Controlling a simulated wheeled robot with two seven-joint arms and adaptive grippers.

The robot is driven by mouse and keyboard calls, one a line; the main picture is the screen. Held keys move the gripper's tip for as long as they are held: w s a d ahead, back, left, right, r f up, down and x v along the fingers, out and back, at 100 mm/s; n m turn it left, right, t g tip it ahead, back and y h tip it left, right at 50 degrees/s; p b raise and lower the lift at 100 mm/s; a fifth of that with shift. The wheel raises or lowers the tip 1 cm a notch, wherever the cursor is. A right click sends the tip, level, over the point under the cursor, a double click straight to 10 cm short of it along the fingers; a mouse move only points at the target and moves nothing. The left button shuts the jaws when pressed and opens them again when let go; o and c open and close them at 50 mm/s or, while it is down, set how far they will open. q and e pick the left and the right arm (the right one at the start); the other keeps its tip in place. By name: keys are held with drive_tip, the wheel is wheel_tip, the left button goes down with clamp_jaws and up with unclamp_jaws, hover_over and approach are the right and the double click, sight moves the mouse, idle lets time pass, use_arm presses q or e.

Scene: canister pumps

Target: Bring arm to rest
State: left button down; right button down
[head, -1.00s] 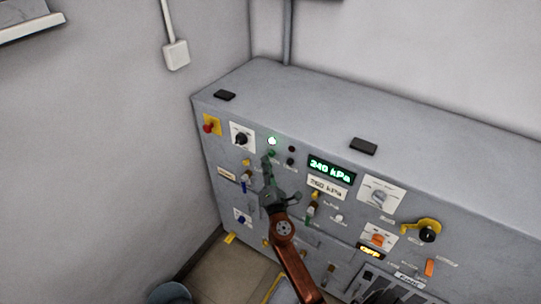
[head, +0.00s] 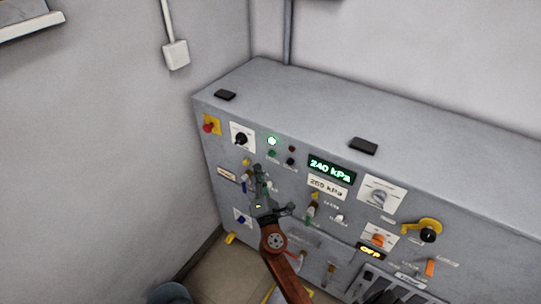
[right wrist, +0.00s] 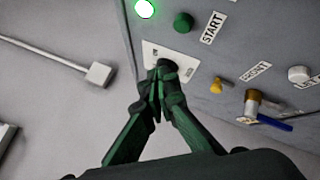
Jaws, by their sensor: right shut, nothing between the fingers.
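My right gripper (head: 257,172) is in front of the left part of the grey control panel (head: 330,105) in the head view. Its fingers are shut with nothing between them. In the right wrist view the shut fingertips (right wrist: 159,80) overlap the black rotary knob (right wrist: 168,67) on its white plate; I cannot tell from this view how far apart they are. In the head view that knob (head: 241,139) is clear of the gripper, up and left of it. A green lamp (head: 272,141) glows, and it also shows in the right wrist view (right wrist: 145,8). My left gripper is not in view.
The panel carries a red knob on yellow (head: 209,126), a green display reading 240 kPa (head: 331,169), an amber display (head: 371,251) and a yellow handle (head: 423,227). Small valves sit close around my gripper. A wall socket (head: 176,54) is at left.

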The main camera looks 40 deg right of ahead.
idle(0.7)
wheel_tip(320, 180, down, 24)
drive_tip(key=m+g+y, duration=0.3)
drive_tip(key=g, duration=0.1)
drive_tip(key=s+a+f+m+g+y, duration=0.15)
drive_tip(key=s+f, duration=0.25)
drive_tip(key=f, duration=0.5)
drive_tip(key=s+f+m+g, duration=0.2)
drive_tip(key=s+f, duration=0.2)
drive_tip(key=f, duration=0.5)
drive_tip(key=s+f+m+g+y, duration=0.15)
drive_tip(key=s+f, duration=0.25)
drive_tip(key=f, duration=0.5)
drive_tip(key=s+a+f+m+g+y, duration=0.1)
drive_tip(key=s+f+m+g, duration=0.2)
drive_tip(key=s+f, duration=1)
drive_tip(key=s+f+m+g, duration=0.4)
drive_tip(key=s+f, duration=0.4)
drive_tip(key=s, duration=0.9)
drive_tip(key=s+f+m+g, duration=0.2)
drive_tip(key=s+f+m, duration=0.1)
drive_tip(key=s, duration=1.3)
drive_tip(key=shift+d+f+y, duration=0.2)
drive_tip(key=shift+f+y, duration=0.2)
drive_tip(key=shift+f, duration=0.25)
